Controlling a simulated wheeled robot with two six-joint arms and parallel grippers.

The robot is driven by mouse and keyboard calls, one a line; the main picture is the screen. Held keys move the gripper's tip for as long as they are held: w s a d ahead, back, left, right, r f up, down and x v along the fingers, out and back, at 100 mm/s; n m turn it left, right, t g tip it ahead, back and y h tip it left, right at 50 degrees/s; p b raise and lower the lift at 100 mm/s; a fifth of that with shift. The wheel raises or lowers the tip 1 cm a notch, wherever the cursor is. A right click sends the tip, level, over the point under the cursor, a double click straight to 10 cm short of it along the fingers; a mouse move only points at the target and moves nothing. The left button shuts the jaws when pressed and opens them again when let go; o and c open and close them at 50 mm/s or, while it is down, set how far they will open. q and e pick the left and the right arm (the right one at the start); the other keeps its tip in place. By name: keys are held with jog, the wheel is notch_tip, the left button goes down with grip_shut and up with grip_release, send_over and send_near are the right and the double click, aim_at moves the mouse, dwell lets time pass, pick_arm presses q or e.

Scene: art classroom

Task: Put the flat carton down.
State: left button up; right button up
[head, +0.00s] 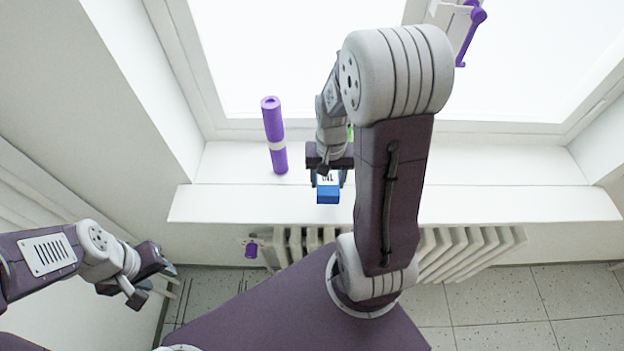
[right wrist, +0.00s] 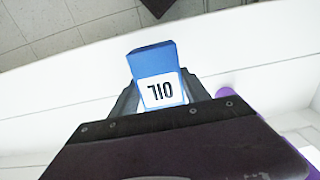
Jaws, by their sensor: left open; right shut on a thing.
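The flat carton (head: 327,195) is a small blue box with a white label. In the right wrist view the carton (right wrist: 150,62) shows the label reading "OIL". My right gripper (head: 328,181) is shut on it, with a finger on each side, as the right wrist view also shows. The carton is over the front part of the white window sill (head: 230,203); I cannot tell whether it touches the sill. Its far end is hidden by the gripper. My left gripper (head: 155,285) is open and empty at the lower left, away from the sill.
A purple roll with a pale band (head: 274,135) stands on the sill left of the carton. A green thing (head: 350,132) is mostly hidden behind my right arm. The sill's right part is clear. A radiator (head: 470,245) is below, and a window rises behind.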

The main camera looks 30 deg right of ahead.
jog(key=w+f, duration=0.2)
jog(key=w, duration=0.1)
jog(key=w+f, duration=0.1)
jog(key=w, duration=0.1)
jog(key=shift+w+a, duration=0.2)
jog(key=shift+a, duration=0.05)
jog(key=shift+s, duration=0.1)
jog(key=shift+s+f, duration=0.15)
jog(key=shift+f, duration=0.1)
notch_tip(320, 180, down, 3)
jog(key=shift+r+p, duration=0.1)
jog(key=shift+p, duration=0.3)
jog(key=shift+w+f, duration=0.3)
jog(key=shift+f, duration=0.05)
jog(key=shift+s, duration=0.2)
